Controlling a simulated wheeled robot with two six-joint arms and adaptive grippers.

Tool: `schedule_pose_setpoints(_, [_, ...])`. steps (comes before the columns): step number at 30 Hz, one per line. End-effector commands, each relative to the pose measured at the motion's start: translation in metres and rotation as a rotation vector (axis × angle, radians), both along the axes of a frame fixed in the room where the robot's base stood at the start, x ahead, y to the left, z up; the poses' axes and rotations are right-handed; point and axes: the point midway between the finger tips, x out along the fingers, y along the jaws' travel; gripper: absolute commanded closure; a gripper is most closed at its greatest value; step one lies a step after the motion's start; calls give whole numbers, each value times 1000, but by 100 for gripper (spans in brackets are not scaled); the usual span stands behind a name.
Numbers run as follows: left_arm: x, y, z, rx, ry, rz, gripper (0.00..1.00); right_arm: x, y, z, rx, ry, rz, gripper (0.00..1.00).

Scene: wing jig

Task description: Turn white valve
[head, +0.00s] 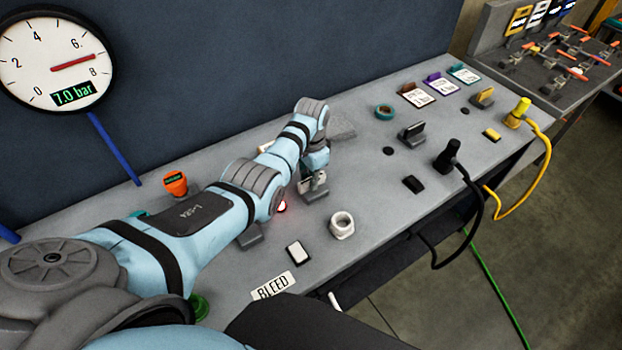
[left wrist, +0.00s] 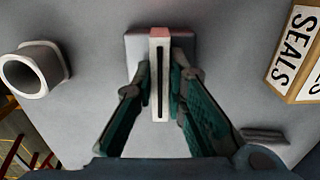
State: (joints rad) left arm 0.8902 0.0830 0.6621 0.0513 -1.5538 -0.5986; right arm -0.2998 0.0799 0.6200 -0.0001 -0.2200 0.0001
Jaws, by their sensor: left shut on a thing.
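The white valve (left wrist: 160,78) shows in the left wrist view as a narrow white handle with a dark slot along it and a reddish far end. It stands on a grey base (left wrist: 134,50). My left gripper (left wrist: 160,85) has its two green-padded fingers on either side of the handle and is shut on it. In the head view the left gripper (head: 312,184) points down at the panel, and it largely hides the valve. My right gripper is not in view.
A white nut-like fitting (head: 342,225) stands close by on the grey bench (head: 380,240). A SEALS box (left wrist: 297,55) is on the right in the wrist view. The gauge (head: 55,60) reads 7.0 bar. Black (head: 447,155) and yellow (head: 518,112) plugs with cables stand farther right.

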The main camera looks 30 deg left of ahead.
Motion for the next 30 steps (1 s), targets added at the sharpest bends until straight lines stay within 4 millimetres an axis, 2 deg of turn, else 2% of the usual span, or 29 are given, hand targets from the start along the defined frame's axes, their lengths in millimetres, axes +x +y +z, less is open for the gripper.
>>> schedule_pose_setpoints(14, [0, -2, -1, -4, 0, -16, 100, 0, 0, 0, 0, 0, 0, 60])
schedule_pose_setpoints(15, [0, -2, -1, -4, 0, -16, 83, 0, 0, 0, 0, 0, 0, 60])
schedule_pose_setpoints(18, [0, -1, -1, -2, 0, -16, 68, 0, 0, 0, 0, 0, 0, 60])
schedule_pose_setpoints(26, [0, -1, 0, -1, 0, -14, 68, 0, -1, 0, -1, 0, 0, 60])
schedule_pose_setpoints(30, [1, -1, 11, -1, -3, -14, 68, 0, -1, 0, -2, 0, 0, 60])
